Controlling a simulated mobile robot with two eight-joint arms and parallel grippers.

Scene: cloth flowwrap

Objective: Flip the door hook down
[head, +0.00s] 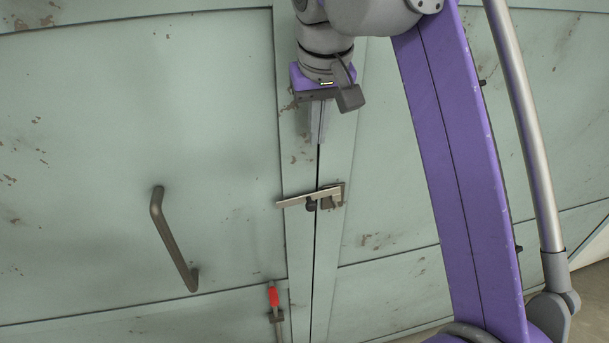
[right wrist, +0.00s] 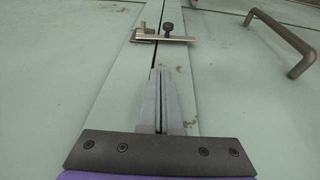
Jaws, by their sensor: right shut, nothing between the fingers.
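The door hook (head: 296,200) is a flat metal bar lying nearly level across the dark seam between two pale green door panels. Its right end sits at a metal bracket (head: 336,194) on the right panel, and a dark knob (head: 311,205) shows on the bar. In the right wrist view the hook (right wrist: 172,39) crosses the seam ahead of the fingers. My right gripper (head: 318,142) is shut and empty, apart from the hook and above it in the head view. Its fingertips also show in the right wrist view (right wrist: 161,72). My left gripper is not in view.
A bent bar handle (head: 173,240) stands out from the left door panel. A red-handled bolt (head: 273,297) is low beside the seam. Both panels are flat with worn paint, and the space around the hook is clear.

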